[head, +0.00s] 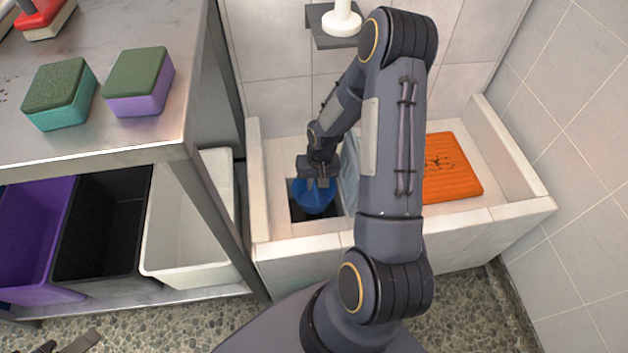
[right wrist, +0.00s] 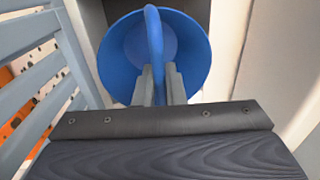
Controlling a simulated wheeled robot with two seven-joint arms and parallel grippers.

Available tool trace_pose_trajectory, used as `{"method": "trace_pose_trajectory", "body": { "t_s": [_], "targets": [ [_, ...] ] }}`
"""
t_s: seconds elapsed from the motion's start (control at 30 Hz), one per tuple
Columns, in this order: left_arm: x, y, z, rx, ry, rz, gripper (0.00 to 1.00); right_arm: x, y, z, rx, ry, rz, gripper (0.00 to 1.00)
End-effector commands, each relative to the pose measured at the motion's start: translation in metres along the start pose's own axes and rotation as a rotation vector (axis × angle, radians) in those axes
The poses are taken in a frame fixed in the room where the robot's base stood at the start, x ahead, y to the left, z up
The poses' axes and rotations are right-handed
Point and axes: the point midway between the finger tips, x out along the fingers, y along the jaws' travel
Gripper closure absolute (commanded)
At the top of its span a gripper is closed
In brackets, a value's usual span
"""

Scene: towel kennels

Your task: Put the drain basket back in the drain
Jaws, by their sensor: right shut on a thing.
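The blue drain basket (head: 314,197) is at the dark square drain opening (head: 300,212) in the left part of the tiled trough. My right gripper (head: 318,182) is above it, pointing down. In the right wrist view the gripper (right wrist: 158,85) is shut on the upright handle of the basket (right wrist: 115,55). The basket looks roughly level; whether it touches the drain's sides or bottom cannot be told. My left gripper shows at most as a dark piece at the lower left edge in the head view, with its jaws not visible.
A grey-blue slatted grate (right wrist: 40,85) stands right beside the drain. An orange mat (head: 450,168) lies in the trough's right part. A metal table (head: 120,135) on the left holds two sponges; purple, black and white bins stand under it. Low tiled walls (head: 400,230) edge the trough.

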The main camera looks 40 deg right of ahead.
Motion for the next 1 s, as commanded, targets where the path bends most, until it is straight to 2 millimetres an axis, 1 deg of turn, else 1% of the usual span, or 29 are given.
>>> {"method": "trace_pose_trajectory", "body": {
  "t_s": [0.03,0.6,0.8,1.0],
  "targets": [
    [0.007,-0.003,0.004,0.0,0.0,0.0,0.64,0.01,0.001,0.0,0.0,0.0,0.0,1.0],
    [0.043,-0.02,0.022,0.0,0.0,0.0,0.64,0.064,0.008,0.0,0.0,0.001,0.0,1.0],
    [0.05,-0.023,0.025,0.0,0.0,0.0,0.64,0.073,0.009,0.0,0.0,0.001,0.0,1.0],
    [0.051,-0.023,0.026,0.0,0.0,0.0,0.64,0.076,0.01,0.0,0.0,0.001,0.0,1.0]
  ]
}}
